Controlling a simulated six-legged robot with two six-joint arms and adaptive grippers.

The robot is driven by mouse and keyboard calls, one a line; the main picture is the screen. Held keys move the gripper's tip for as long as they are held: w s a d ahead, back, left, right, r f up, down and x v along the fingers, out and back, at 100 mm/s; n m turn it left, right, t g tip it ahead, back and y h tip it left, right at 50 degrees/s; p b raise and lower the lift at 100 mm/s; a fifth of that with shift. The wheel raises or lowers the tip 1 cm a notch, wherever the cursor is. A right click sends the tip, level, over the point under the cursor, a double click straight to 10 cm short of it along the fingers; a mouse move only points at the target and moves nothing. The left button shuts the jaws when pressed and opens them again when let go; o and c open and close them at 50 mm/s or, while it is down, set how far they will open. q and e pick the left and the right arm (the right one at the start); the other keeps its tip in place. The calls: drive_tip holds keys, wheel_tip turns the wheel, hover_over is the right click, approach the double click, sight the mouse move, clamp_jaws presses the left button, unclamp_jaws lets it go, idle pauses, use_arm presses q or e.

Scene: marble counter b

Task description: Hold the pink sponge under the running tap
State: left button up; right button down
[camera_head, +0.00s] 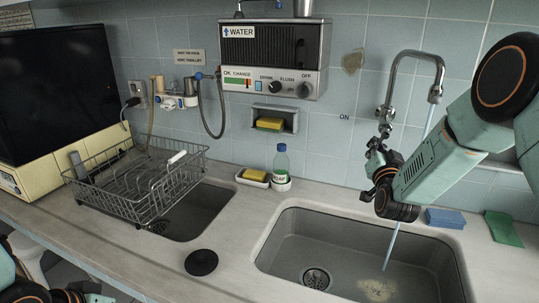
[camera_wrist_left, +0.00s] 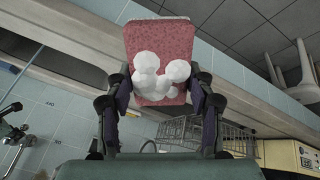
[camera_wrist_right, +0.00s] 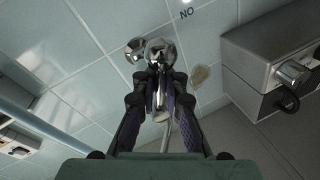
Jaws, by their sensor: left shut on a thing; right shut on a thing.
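The pink sponge (camera_wrist_left: 158,35) shows in the left wrist view with white foam on its face. My left gripper (camera_wrist_left: 158,92) is shut on it, with a finger on either side. The sponge is not seen in the head view. The chrome tap (camera_head: 398,62) stands on the wall above the right sink (camera_head: 281,228). A thin stream of water (camera_head: 391,246) runs from its spout into that sink. My right gripper (camera_head: 377,150) is at the tap's lower body, and the right wrist view shows it shut on the tap's chrome handle (camera_wrist_right: 158,52).
A dish rack (camera_head: 135,185) stands over the left sink. A bottle (camera_head: 281,160) and a yellow sponge (camera_head: 255,175) stand behind the sinks. A blue sponge (camera_head: 445,218) and green cloth (camera_head: 503,228) lie at right. A black disc (camera_head: 201,262) lies on the front counter.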

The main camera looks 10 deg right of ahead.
drive_tip(key=shift+a+f+m, duration=0.2)
drive_tip(key=shift+f+m, duration=0.1)
drive_tip(key=shift+f, duration=0.1)
drive_tip(key=c, duration=1.8)
unclamp_jaws()
drive_tip(key=o, duration=0.4)
drive_tip(key=shift+r, duration=0.25)
drive_tip(key=shift+c, duration=0.2)
drive_tip(key=v, duration=1.2)
